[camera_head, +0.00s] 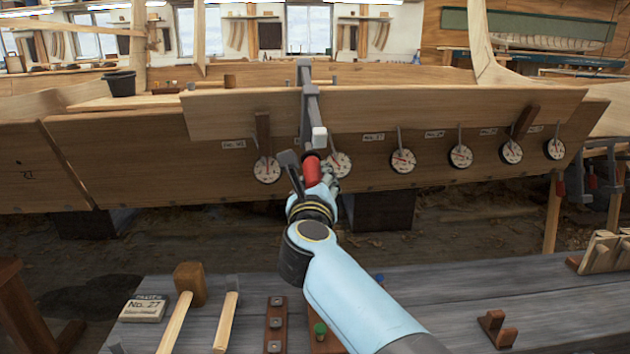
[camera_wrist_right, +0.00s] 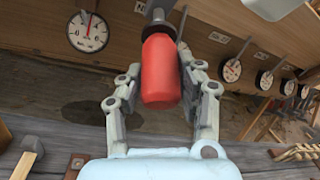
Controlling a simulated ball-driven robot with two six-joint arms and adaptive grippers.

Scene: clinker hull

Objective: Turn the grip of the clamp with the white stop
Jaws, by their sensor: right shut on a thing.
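The clamp (camera_head: 309,105) hangs over the top edge of the wooden hull planking, with a grey bar and a white stop (camera_head: 319,138) at its lower front. Its red grip (camera_head: 311,170) points down and toward me, below the stop. My right gripper (camera_head: 316,180) reaches up from below and is shut on the red grip. In the right wrist view the red grip (camera_wrist_right: 160,72) stands between the two fingers (camera_wrist_right: 157,85), its top meeting a dark collar. The fingers partly hide the grip in the head view. My left gripper is not in view.
Several round dials (camera_head: 403,161) hang along the plank (camera_head: 230,115), some close beside my gripper. The grey bench (camera_head: 250,290) below carries a mallet (camera_head: 188,285), a hammer (camera_head: 230,300) and a card reading No. 27 (camera_head: 144,308). Open floor lies between bench and hull.

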